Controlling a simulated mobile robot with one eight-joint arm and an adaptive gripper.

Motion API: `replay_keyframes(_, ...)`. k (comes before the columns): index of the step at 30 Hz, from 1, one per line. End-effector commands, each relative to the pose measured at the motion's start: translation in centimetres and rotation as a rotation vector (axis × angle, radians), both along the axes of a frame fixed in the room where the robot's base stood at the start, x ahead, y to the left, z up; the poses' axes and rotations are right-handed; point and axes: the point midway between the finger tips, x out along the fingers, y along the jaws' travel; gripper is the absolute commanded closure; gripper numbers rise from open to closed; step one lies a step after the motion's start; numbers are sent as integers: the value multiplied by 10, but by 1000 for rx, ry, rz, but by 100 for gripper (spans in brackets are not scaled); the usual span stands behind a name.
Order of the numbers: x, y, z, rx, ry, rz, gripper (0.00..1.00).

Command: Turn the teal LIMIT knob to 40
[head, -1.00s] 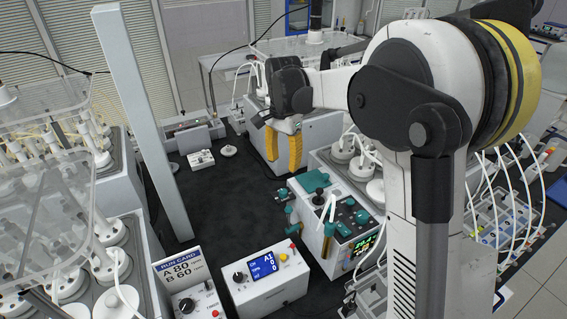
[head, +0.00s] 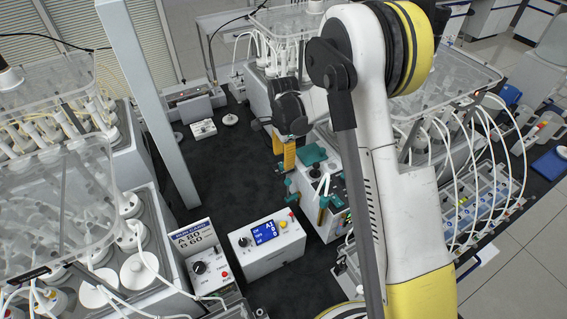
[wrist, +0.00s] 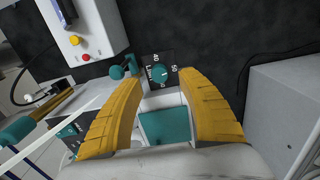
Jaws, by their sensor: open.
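The teal LIMIT knob (wrist: 160,73) sits on a small dark dial plate at the top middle of the wrist view, with white numbers around it. I cannot read its pointer setting surely. My gripper (wrist: 160,80) is open, its yellow fingers on either side of the knob in the picture. Nothing is between them in their grip, and I cannot tell how far they are from the knob. In the head view my gripper (head: 284,152) is beside the white control box with teal parts (head: 335,217). The knob cannot be made out there.
A white box with a blue screen (head: 265,247) stands in front. Bottle racks stand left and right, and a tall grey post (head: 150,110) rises at left.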

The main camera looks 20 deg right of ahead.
Motion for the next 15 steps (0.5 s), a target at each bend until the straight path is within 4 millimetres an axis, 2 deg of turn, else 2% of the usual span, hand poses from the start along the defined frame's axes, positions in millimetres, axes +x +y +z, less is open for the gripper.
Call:
replay_keyframes(3, 0, 0, -18, 0, 0, 0, 54)
replay_keyframes(6, 0, 0, -27, 0, 0, 1, 54)
replay_keyframes(15, 0, 0, -32, 0, 0, 1, 54)
